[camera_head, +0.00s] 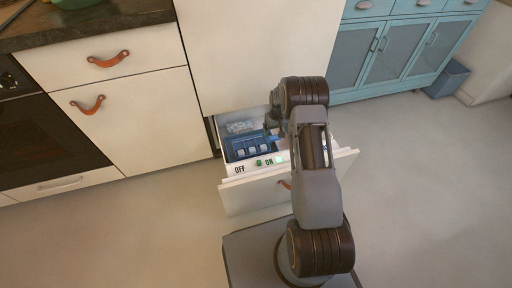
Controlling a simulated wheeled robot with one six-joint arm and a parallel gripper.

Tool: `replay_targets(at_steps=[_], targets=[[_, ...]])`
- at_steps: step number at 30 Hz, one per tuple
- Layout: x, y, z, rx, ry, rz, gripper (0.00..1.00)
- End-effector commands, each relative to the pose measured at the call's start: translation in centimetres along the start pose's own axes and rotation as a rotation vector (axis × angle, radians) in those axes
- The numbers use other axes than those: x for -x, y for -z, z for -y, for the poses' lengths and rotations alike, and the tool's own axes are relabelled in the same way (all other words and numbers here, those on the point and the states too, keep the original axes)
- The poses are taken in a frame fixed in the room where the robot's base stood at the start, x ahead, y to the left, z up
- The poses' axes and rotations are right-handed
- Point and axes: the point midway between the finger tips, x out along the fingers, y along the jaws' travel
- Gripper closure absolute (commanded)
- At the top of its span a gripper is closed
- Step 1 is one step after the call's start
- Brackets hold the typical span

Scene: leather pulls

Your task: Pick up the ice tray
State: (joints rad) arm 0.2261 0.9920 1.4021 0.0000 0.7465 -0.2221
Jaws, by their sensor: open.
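A blue ice tray (236,145) with pale cubes in it lies inside the open white drawer (240,197). My gripper (271,136) is over the drawer, at the right end of the tray. It points down and is open. My arm covers the right part of the drawer, so what lies there is mostly hidden. I cannot tell whether the fingers touch the tray.
The drawer front has a leather pull (285,184); OFF and ON labels and a green light sit behind its top edge. White cabinets (140,120) stand left, a teal cabinet (400,50) back right, with a grey-blue bin (449,79). The floor is clear.

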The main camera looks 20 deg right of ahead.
Motion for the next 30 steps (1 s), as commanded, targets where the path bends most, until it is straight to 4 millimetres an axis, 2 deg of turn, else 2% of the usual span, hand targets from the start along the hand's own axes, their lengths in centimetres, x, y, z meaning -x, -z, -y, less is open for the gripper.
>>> replay_targets(at_steps=[3,9,17,30], targets=[[-2.0,-0.1,0.1,0.000,0.001,0.003,0.08],[-4.4,0.0,0.2,0.000,0.000,0.001,0.08],[-4.4,0.0,0.2,0.000,0.000,0.000,0.09],[-4.4,0.0,0.2,0.001,0.000,0.001,0.52]])
